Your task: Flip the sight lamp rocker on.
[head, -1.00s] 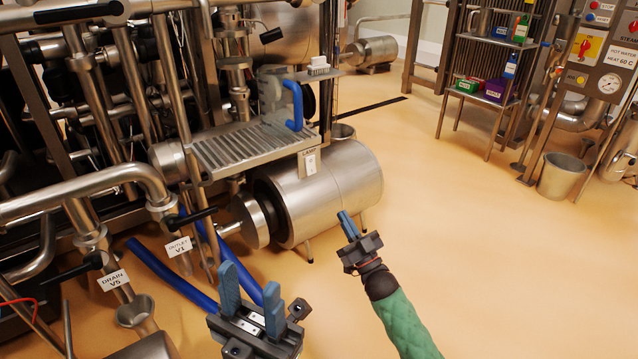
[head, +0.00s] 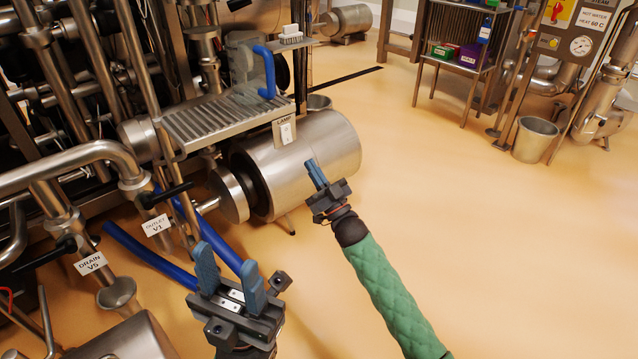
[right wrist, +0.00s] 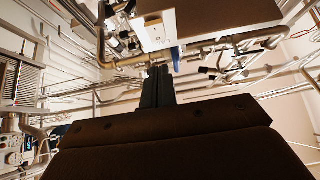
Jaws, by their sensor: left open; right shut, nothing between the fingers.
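The sight lamp rocker (head: 286,133) is a small white switch on a plate labelled LAMP, at the front right corner of the slotted metal shelf. It also shows near the top of the right wrist view (right wrist: 153,22). I cannot tell which way it is tipped. My right gripper (head: 316,173) is shut and empty, below and right of the rocker in the head view, apart from it. Its fingers (right wrist: 158,85) point toward the plate in the right wrist view. My left gripper (head: 230,272) is open and empty at the bottom, low in front of the pipes.
A steel cylinder (head: 320,160) lies behind and below the lamp plate. A blue handle (head: 268,75) stands on the slotted shelf (head: 215,122). Blue hoses (head: 150,252) and valve pipes crowd the left. Open floor lies right; a bucket (head: 535,140) stands farther back.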

